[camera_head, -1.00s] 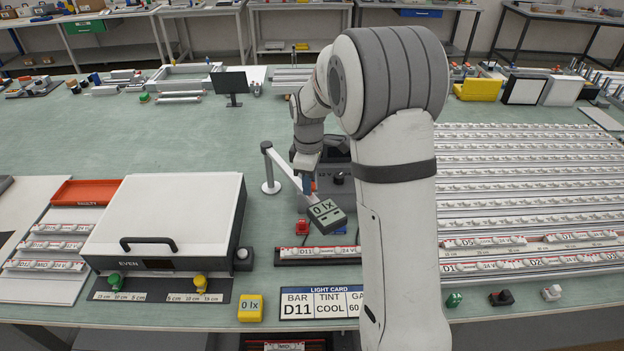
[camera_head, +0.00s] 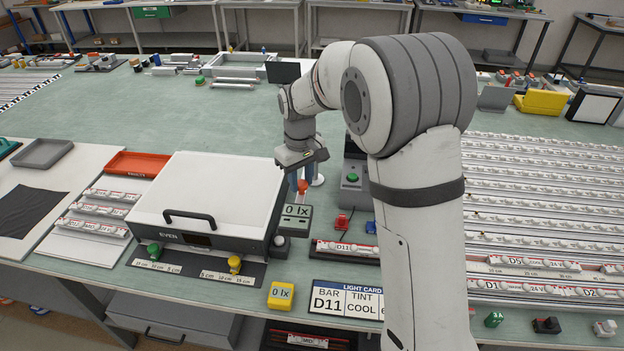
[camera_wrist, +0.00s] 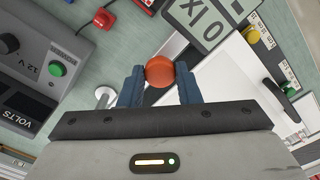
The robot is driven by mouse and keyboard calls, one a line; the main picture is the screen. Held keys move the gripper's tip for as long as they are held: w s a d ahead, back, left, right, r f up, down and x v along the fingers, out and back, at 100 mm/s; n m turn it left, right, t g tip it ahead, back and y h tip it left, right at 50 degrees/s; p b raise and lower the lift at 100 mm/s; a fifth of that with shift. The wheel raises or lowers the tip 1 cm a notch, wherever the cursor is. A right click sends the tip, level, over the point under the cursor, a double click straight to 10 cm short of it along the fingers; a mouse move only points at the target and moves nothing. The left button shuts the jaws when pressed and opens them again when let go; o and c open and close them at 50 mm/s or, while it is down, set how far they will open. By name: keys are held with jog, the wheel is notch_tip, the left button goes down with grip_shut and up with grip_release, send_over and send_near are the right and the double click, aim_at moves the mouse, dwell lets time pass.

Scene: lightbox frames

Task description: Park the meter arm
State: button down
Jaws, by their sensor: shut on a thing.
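My gripper (camera_head: 303,176) is low beside the right side of the white light box (camera_head: 215,195). In the wrist view its blue fingers (camera_wrist: 160,80) are shut on a round orange knob (camera_wrist: 160,70). The knob also shows under the gripper in the head view (camera_head: 302,187). The grey meter head (camera_head: 296,217), reading 0 lx, hangs at the box's front right corner, just in front of the knob. It also shows in the wrist view (camera_wrist: 208,18). The post base (camera_wrist: 105,95) is a white disc left of the fingers. My gripper and arm hide most of the meter arm.
A grey power unit (camera_head: 355,180) with a green button stands right of the gripper. Red and blue parts and the bar D11 (camera_head: 345,248) lie in front of it. A yellow 0 lx block (camera_head: 281,295) and the light card (camera_head: 345,302) lie at the front edge.

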jog(key=shift+a, duration=0.15)
jog(key=c, duration=1.1)
grip_release()
jog(key=shift+o, duration=0.2)
notch_tip(320, 180, up, 8)
jog(key=shift+f+b, duration=0.25)
jog(key=shift+b, duration=0.45)
jog(key=shift+r, duration=0.2)
